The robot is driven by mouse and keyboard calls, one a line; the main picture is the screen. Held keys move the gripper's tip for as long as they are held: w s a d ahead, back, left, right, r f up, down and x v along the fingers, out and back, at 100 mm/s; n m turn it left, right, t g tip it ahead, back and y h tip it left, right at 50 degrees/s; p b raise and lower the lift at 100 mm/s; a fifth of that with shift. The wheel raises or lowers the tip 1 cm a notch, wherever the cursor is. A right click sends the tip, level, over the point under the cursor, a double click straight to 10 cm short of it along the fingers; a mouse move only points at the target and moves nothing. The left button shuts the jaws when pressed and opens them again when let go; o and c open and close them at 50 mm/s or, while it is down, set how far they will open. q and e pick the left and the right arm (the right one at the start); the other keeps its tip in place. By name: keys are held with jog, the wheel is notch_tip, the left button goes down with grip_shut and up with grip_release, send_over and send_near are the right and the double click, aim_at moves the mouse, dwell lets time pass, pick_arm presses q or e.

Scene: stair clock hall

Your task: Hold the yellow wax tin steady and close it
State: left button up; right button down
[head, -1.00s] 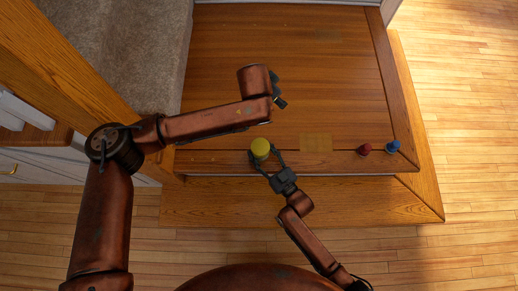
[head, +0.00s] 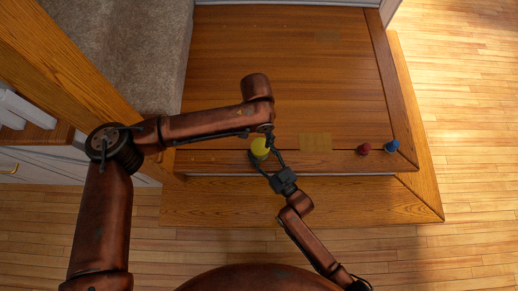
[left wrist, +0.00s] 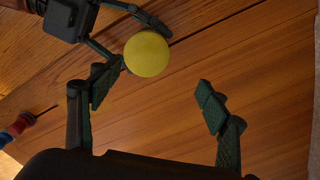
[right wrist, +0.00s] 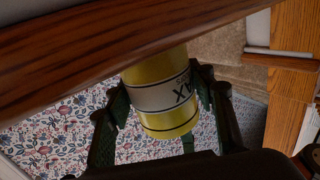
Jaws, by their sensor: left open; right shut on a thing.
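The yellow wax tin (head: 260,147) stands upright near the front edge of the wooden surface. Its round yellow top (left wrist: 148,54) faces up in the left wrist view. I cannot tell how firmly the lid sits. My right gripper (right wrist: 160,100) is shut on the tin's sides, and the tin's white label with dark letters (right wrist: 163,96) shows between its fingers. My left gripper (head: 268,132) is partly hidden by its own arm in the head view. It is open above and beside the tin. In the left wrist view the tin lies beyond the gap between its fingers (left wrist: 155,95).
A red object (head: 364,149) and a blue object (head: 392,146) stand to the right on the wooden surface (head: 290,60). A pale tan patch (head: 315,142) lies just right of the tin. The back of the surface is clear. Grey carpet (head: 120,50) lies at the left.

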aim_at(258, 144)
pick_arm(q)
jog(key=f, duration=0.7)
jog(key=shift+s+d, duration=0.25)
jog(key=shift+s, duration=0.1)
jog(key=shift+f, duration=0.1)
